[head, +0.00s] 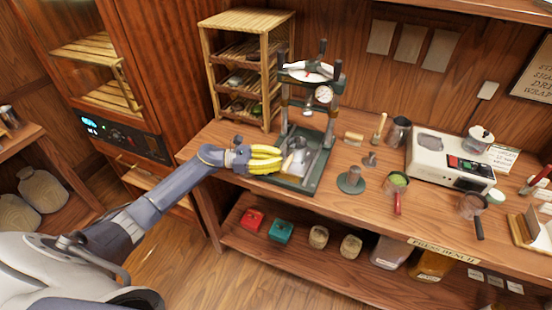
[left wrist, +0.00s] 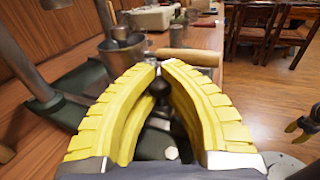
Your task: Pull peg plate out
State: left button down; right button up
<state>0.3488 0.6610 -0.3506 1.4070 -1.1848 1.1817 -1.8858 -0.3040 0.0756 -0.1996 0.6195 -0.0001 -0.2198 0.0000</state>
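The press (head: 308,95) stands on the bench with a green base tray (head: 312,182). My left gripper (head: 279,158) reaches in from the left at the near left side of this tray, low over the base. In the left wrist view its yellow fingers (left wrist: 163,66) are closed in around a small dark knob (left wrist: 158,88), seemingly part of the peg plate. The fingers seem to touch it on both sides. The plate itself is mostly hidden by the fingers. What seems to be my right gripper (left wrist: 301,122) shows small at the right edge of the left wrist view, cut off.
A slatted rack (head: 207,70) stands left of the press. To the right are a green-based stand (head: 351,182), a metal cup (head: 398,132) and a white machine (head: 425,160). A wooden roller (left wrist: 188,57) lies beyond the fingers. Tea cakes (head: 318,237) sit on the lower shelf.

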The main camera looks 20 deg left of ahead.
pick_arm(q)
jog(key=c, duration=1.7)
grip_release()
jog(key=shift+w+a+r, duration=0.15)
jog(key=shift+a+r, duration=0.1)
jog(key=shift+r, duration=0.45)
jog(key=o, duration=0.4)
jog(key=shift+f, duration=0.2)
jog(key=shift+d+f, duration=0.1)
jog(key=v, duration=1.2)
jog(key=shift+f, duration=0.1)
